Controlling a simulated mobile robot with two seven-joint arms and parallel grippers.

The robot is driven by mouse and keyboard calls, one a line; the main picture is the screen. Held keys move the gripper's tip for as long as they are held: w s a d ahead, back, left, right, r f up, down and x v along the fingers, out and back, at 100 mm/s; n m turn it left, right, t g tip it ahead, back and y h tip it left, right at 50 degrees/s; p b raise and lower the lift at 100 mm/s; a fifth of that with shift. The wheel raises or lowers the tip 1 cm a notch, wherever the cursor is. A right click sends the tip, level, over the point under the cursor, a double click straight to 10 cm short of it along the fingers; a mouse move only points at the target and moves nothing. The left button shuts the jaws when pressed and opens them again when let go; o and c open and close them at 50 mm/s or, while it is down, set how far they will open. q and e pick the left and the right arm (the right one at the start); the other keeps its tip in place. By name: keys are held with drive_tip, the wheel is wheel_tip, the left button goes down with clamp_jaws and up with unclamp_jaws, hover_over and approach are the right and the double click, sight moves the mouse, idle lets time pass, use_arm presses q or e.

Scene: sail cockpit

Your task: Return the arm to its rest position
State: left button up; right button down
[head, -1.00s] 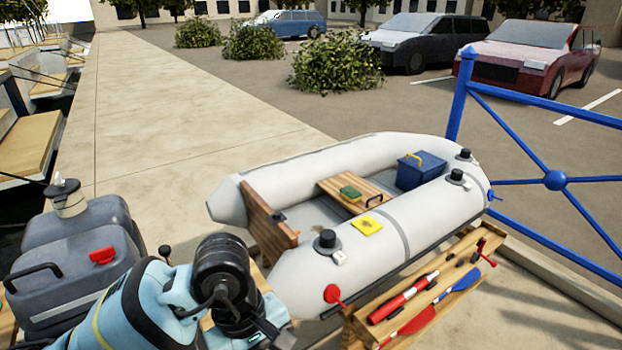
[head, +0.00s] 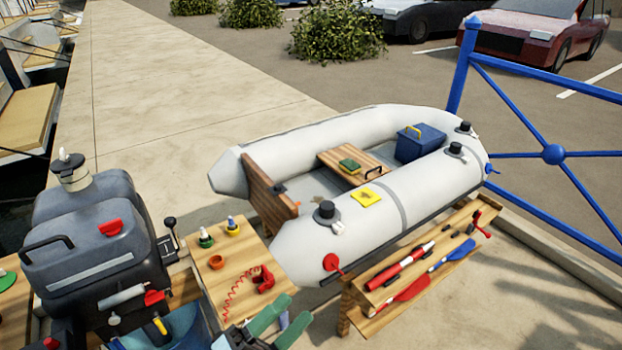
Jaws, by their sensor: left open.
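My left gripper (head: 280,320) shows at the bottom edge, low and left of the middle. Its two green fingers are apart, with nothing seen between them. It is in front of the small wooden table (head: 222,258), near that table's front edge. Most of the arm is cut off by the frame. My right gripper is not in view.
A grey outboard motor (head: 85,240) stands at the left. The table holds a red coiled cord with a clip (head: 263,279) and small containers. A grey inflatable dinghy (head: 400,205) lies beyond, beside a wooden bench (head: 440,265) with paddles. A blue railing (head: 553,154) stands right.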

use_arm(q)
drive_tip(key=s+a+f+n+g+y, duration=0.1)
drive_tip(key=s+a+f+n+y, duration=0.3)
drive_tip(key=a+f+n+y, duration=0.5)
drive_tip(key=s+a+f+n+g+y, duration=0.1)
drive_tip(key=s+a+f+n+y, duration=0.35)
drive_tip(key=f+n, duration=0.65)
drive_tip(key=s+a+f+n+g+y, duration=0.2)
drive_tip(key=s+a+f+n+g, duration=0.1)
drive_tip(key=s+f, duration=0.5)
drive_tip(key=shift+s+f+n+g+p, duration=0.25)
drive_tip(key=shift+s+g+p, duration=0.2)
drive_tip(key=shift+s, duration=0.5)
